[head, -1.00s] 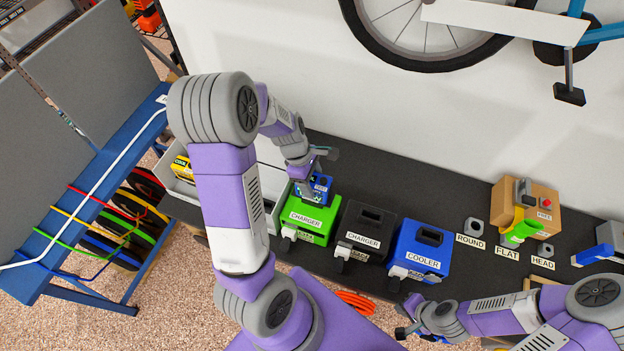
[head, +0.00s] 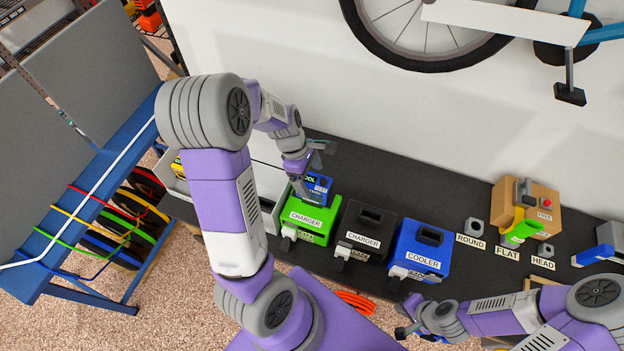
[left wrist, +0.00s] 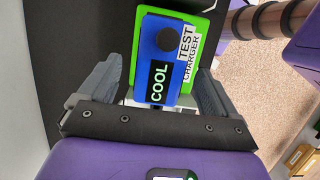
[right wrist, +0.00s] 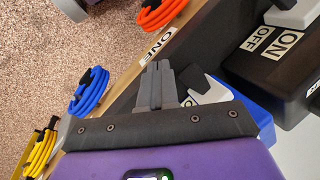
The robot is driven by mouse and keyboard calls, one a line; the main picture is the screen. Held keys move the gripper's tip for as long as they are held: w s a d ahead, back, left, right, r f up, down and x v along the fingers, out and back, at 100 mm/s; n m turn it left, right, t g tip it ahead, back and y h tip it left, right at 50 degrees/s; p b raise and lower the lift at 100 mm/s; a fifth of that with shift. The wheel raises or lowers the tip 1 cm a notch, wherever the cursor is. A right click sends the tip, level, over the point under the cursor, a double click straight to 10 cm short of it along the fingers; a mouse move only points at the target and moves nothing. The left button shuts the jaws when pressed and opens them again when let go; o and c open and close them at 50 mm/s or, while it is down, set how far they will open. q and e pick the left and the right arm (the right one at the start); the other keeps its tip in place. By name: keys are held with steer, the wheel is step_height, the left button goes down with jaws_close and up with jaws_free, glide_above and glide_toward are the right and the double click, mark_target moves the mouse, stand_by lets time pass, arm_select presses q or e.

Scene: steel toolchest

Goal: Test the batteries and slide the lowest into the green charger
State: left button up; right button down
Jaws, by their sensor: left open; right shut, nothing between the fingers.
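A blue battery (head: 319,187) sits at the top of the green charger (head: 310,215). In the left wrist view the battery (left wrist: 170,45) shows a lit COOL display and a TEST label, with the green charger (left wrist: 205,80) behind it. My left gripper (head: 308,180) is open, its fingers apart on either side of the battery. A yellow battery (head: 178,168) lies in the grey tray at left, mostly hidden by my left arm. My right gripper (head: 403,331) is shut and empty near the bench's front edge; its closed fingers show in the right wrist view (right wrist: 157,85).
A black charger (head: 365,228) and the blue cooler (head: 423,250) stand right of the green charger. Orange (right wrist: 160,14) and blue (right wrist: 90,90) cable coils hang below the bench edge.

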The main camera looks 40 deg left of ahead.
arm_select(q)
steer(key=v, duration=0.4)
steer(key=shift+s+a+r+p, duration=0.1)
steer(key=shift+a+r+p, duration=0.05)
steer(key=shift+r+p, duration=0.2)
stand_by(0.6)
